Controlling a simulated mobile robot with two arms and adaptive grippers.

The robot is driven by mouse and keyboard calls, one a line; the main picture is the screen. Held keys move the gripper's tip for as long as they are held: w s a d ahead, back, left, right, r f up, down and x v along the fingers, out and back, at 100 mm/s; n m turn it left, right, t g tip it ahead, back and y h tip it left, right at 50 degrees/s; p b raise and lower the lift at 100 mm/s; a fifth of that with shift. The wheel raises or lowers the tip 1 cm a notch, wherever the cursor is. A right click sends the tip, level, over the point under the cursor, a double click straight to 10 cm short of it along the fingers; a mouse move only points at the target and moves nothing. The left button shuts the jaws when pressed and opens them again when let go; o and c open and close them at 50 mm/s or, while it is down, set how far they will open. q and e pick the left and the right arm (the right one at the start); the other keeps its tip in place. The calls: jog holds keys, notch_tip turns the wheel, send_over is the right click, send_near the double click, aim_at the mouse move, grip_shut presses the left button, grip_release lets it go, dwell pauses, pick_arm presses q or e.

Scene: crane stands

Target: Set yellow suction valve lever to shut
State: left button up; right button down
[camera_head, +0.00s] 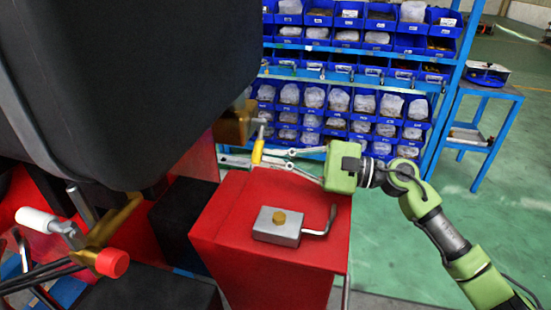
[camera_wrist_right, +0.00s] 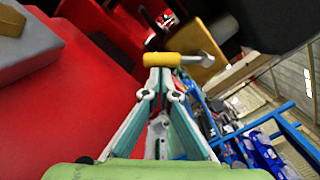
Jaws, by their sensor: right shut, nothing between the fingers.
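The yellow suction valve lever (camera_head: 258,148) has a yellow grip on a thin metal rod. It hangs beside a brass-coloured valve body (camera_head: 233,126), partly hidden under a large dark rounded body. In the right wrist view the yellow grip (camera_wrist_right: 174,60) lies across, just beyond the fingertips. My right gripper (camera_head: 266,161) reaches in from the right with its fingers at the lever. Its fingers also show in the wrist view (camera_wrist_right: 161,80), shut with nothing between them. I cannot tell whether the tips touch the grip. My left gripper is not in view.
A red pedestal (camera_head: 320,215) with a grey metal box (camera_head: 277,227) and bent handle stands below my right gripper. A white-handled lever (camera_head: 37,219) and a red knob (camera_head: 112,262) are at left. A blue bin rack (camera_head: 345,75) stands behind. Green floor is open at right.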

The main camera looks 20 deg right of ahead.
jog(key=shift+s+a+r+m+b, duration=0.2)
jog(key=shift+s+m, duration=0.1)
jog(key=shift+m, duration=0.3)
jog(key=shift+s+a+r+m+b, duration=0.15)
jog(key=shift+s+m+b, duration=0.1)
jog(key=shift+m, duration=0.35)
jog(key=shift+s+a+r+m, duration=0.2)
jog(key=shift+s+r+m, duration=0.15)
jog(key=shift+m, duration=0.55)
jog(key=shift+s+a+r+m+p, duration=0.15)
jog(key=shift+r+m, duration=0.1)
jog(key=shift+m, duration=0.2)
jog(key=shift+s+a+r+m+p, duration=0.15)
jog(key=shift+r+m, duration=0.1)
jog(key=shift+m, duration=0.2)
jog(key=shift+s+a+r+m+t+p, duration=0.15)
jog(key=shift+r+m+p, duration=0.25)
jog(key=shift+m, duration=0.4)
jog(key=shift+s+d+r+m+t+p, duration=0.15)
jog(key=shift+r+m+p, duration=0.15)
jog(key=shift+m, duration=0.5)
jog(key=shift+a, duration=0.1)
